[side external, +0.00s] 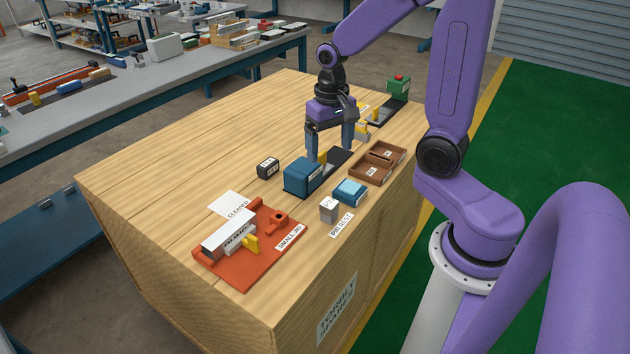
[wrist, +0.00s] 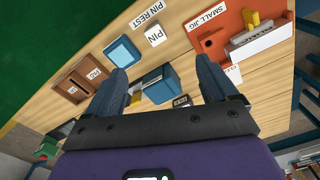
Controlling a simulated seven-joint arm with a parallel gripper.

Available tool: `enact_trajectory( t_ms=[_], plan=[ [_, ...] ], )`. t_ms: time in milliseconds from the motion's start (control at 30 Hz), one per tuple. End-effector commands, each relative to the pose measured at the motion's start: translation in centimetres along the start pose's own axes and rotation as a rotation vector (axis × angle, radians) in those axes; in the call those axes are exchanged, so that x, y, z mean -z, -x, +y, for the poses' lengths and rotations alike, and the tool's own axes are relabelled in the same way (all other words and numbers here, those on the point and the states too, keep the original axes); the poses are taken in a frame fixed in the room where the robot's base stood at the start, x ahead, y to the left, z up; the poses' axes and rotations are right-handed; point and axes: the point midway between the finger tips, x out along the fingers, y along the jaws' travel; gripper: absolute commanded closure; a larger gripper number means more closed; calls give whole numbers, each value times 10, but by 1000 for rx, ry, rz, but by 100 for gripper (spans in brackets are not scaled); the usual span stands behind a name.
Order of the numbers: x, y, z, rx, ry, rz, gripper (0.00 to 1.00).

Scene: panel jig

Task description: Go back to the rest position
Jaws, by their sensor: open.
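My gripper (side external: 330,150) is open and points down over the wooden bench, above the black strip beside the blue block (side external: 303,178). In the wrist view the two fingers of my gripper (wrist: 160,68) stand wide apart, and the blue block (wrist: 159,84) shows between and beyond them. I cannot tell the exact height of the fingertips above the bench. A small yellow part (side external: 323,157) shows by the fingers. The orange small jig (side external: 274,262) lies at the near left with a grey panel (side external: 229,233) and a yellow clamp (side external: 251,243) on it.
A grey pin block (side external: 328,209), a light-blue box (side external: 350,192) and a brown two-part tray (side external: 377,169) stand along the right edge. A dark labelled block (side external: 268,167) stands left of the blue block. A green box with a red button (side external: 398,84) stands at the far corner. The bench's left half is clear.

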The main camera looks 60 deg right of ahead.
Motion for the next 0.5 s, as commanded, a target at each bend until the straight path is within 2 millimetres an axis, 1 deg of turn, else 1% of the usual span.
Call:
enact_trajectory(
  t_ms=[200,367,500],
  plan=[
    [-33,7,-25,4,282,5,14],
    [-62,11,-39,7,492,8,14],
    [-89,15,-46,10,676,11,14]
  ],
)
